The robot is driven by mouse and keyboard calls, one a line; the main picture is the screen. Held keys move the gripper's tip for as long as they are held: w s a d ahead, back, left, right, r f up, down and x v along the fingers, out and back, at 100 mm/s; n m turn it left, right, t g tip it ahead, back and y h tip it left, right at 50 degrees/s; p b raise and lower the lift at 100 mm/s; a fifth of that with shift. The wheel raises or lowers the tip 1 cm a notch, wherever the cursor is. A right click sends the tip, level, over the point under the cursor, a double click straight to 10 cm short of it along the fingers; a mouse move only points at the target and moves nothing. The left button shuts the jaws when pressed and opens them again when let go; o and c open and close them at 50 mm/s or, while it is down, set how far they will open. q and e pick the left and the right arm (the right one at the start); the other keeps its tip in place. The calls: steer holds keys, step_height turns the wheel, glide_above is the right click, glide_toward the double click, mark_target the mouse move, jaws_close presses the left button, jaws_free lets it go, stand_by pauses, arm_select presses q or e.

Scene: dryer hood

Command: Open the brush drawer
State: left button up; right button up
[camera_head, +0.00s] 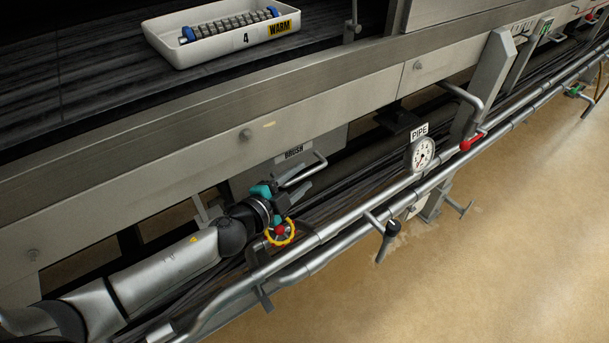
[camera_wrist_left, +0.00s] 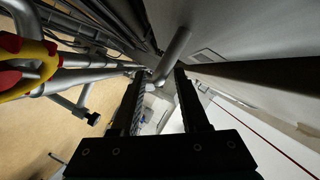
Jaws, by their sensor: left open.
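The brush drawer (camera_head: 254,174) is a grey box under the machine's steel frame, with a BRUSH label (camera_head: 293,152) near its top. Its bar handle (camera_head: 305,170) sticks out from the front. My left gripper (camera_head: 301,190) is at the handle, with its fingers pointing along the drawer front. In the left wrist view, the handle's grey tube (camera_wrist_left: 173,53) shows at the gap between the two open fingers (camera_wrist_left: 160,72). I cannot tell whether a finger touches it. My right gripper is not in view.
A yellow and red valve wheel (camera_head: 281,232) is close below my left gripper and shows large in the left wrist view (camera_wrist_left: 28,65). Steel pipes (camera_head: 330,232) run in front of the drawer, with a PIPE gauge (camera_head: 422,153) to the right. A white tray (camera_head: 176,50) sits above.

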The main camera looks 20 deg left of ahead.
arm_select(q)
steer(key=shift+x, duration=1.1)
jaws_close()
stand_by(0.8)
